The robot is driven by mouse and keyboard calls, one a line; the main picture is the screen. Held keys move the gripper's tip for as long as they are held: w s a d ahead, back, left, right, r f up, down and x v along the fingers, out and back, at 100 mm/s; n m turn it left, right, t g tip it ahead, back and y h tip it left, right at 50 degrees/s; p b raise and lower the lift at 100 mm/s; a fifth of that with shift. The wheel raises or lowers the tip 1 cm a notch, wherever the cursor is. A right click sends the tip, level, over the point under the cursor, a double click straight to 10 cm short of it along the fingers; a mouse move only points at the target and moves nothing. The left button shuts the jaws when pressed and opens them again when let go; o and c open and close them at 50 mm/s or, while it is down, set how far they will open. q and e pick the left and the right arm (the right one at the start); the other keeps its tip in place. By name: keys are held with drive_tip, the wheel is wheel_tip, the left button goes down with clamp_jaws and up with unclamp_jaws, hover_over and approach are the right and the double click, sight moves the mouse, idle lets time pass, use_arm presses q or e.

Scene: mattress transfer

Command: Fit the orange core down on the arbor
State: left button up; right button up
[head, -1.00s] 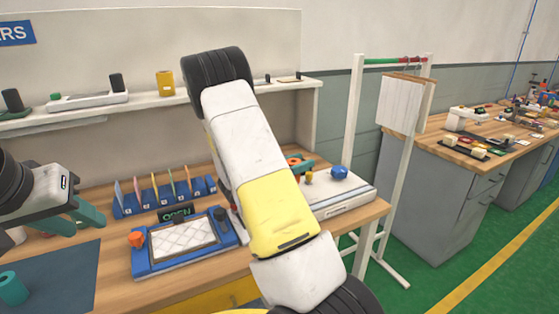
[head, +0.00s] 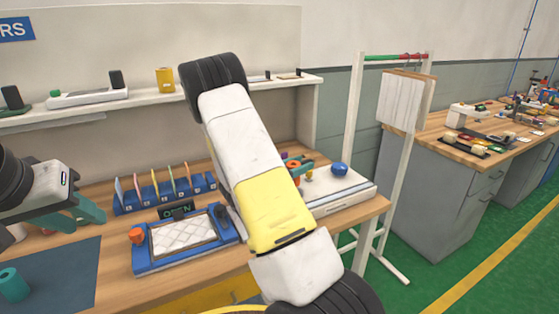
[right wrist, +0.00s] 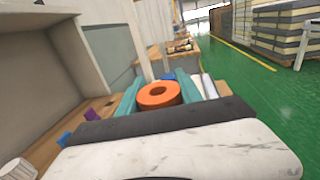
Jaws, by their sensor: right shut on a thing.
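The orange core (right wrist: 158,101) is a thick ring with a hole, seen between the two teal fingers of my right gripper (right wrist: 161,92) in the right wrist view. That gripper is shut on it. In the head view the core (head: 292,171) shows partly past my right arm, above or at a white base (head: 350,191). A small yellow post stands on this base; I cannot tell whether it is the arbor. Whether the core touches anything below is hidden. My left gripper (head: 77,216) is at the left with its teal fingers apart and empty.
A blue ball-shaped knob (head: 340,169) stands on the white base. A blue tray (head: 142,262) with a quilted pad and a blue rack (head: 124,208) of coloured cards lie left of my right arm. A teal cylinder (head: 13,284) stands on a dark mat (head: 70,278).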

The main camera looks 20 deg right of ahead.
drive_tip(key=shift+f, duration=1.7)
drive_tip(key=o, duration=1.5)
drive_tip(key=shift+c, duration=0.2)
drive_tip(key=v, duration=0.8)
